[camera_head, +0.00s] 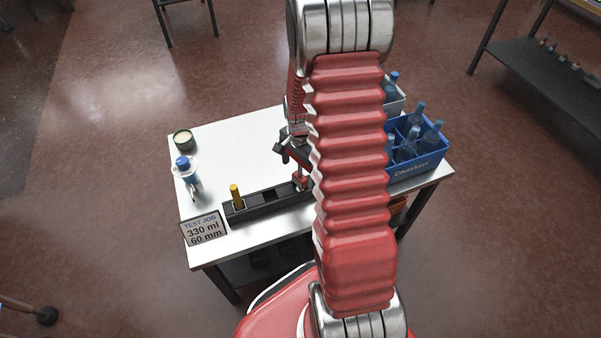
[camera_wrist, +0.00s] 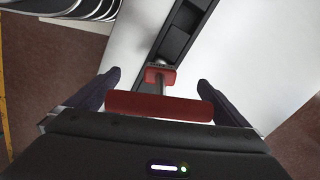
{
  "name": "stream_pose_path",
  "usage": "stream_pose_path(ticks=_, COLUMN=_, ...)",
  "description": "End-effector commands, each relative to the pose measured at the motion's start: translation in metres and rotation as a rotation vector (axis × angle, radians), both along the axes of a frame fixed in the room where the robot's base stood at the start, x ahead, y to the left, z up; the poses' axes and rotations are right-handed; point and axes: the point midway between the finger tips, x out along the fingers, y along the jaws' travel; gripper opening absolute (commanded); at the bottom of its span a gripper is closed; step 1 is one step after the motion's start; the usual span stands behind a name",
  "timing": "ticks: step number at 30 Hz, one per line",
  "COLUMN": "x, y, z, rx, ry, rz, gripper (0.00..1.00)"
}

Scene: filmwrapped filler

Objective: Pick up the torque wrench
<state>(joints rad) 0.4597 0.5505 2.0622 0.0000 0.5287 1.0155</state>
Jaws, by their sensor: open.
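The torque wrench looks to be the red T-handled tool (camera_wrist: 160,105) with a thin metal shaft and a smaller red block (camera_wrist: 154,77) further along it. In the wrist view its red crossbar lies between the two dark fingers of my gripper (camera_wrist: 159,78), with space visible on both sides. My gripper is open. In the head view my gripper (camera_head: 291,150) is over the right part of the black rack (camera_head: 265,206), and a red part of the tool (camera_head: 301,181) shows just below it. My arm hides much of this area. I cannot tell whether the fingers touch the tool.
A yellow-handled tool (camera_head: 235,193) stands in the rack's left end. A blue-capped bottle (camera_head: 184,168), a round tin (camera_head: 183,139) and a sign (camera_head: 204,229) are on the white table's left side. A blue crate of bottles (camera_head: 417,168) stands right. The table's back middle (camera_head: 240,140) is clear.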

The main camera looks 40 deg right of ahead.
Motion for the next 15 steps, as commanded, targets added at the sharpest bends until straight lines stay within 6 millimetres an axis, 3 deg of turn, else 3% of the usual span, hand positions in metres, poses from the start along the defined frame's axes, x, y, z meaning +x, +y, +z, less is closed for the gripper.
stream_pose_path(ticks=15, x=0.0001, y=0.0002, z=0.0001, rx=0.000, ry=0.000, rz=0.000, gripper=0.66)
